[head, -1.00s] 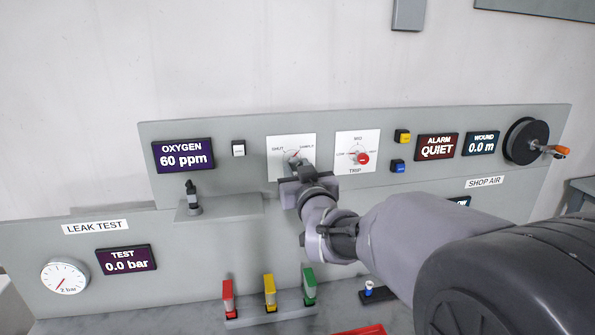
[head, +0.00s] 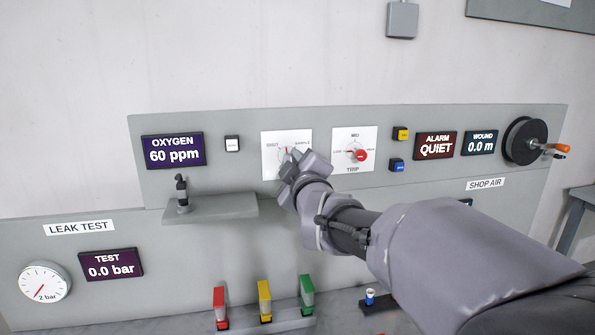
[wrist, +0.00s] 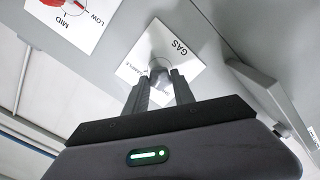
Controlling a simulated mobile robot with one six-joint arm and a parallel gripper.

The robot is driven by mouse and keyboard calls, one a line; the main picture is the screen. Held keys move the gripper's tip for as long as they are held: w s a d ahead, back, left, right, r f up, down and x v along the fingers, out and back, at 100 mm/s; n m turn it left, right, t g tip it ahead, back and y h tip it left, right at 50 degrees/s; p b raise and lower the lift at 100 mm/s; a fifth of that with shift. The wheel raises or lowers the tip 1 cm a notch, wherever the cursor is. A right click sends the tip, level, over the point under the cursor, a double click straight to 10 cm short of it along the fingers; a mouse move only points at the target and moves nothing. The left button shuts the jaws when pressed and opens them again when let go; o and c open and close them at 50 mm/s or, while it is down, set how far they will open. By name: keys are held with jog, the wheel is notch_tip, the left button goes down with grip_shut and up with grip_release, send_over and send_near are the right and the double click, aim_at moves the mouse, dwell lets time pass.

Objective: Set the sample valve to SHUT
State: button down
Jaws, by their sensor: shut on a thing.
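The sample valve is a knob on a white plate (head: 269,160) marked SHUT at left and SAMPLE at right. Its red pointer (head: 287,151) stands about upright, between the two marks. The plate also shows in the wrist view (wrist: 188,52), with GAS written on it. My gripper (head: 291,163) is at the plate and hides most of the knob. In the wrist view my gripper (wrist: 161,77) has its two fingers either side of the grey knob (wrist: 158,65), shut on it.
A TRIP dial (head: 355,152) with a red knob is close at right. A small shelf (head: 225,207) with a black-topped fitting (head: 182,192) juts out at lower left. Red, yellow and green levers (head: 264,300) stand below. The OXYGEN display (head: 173,151) reads 60 ppm.

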jog(key=shift+f+n+b, duration=0.1)
jog(key=shift+n+b, duration=0.4)
jog(key=shift+n, duration=3)
jog(key=c, duration=1.1)
grip_release()
jog(key=shift+o, duration=0.2)
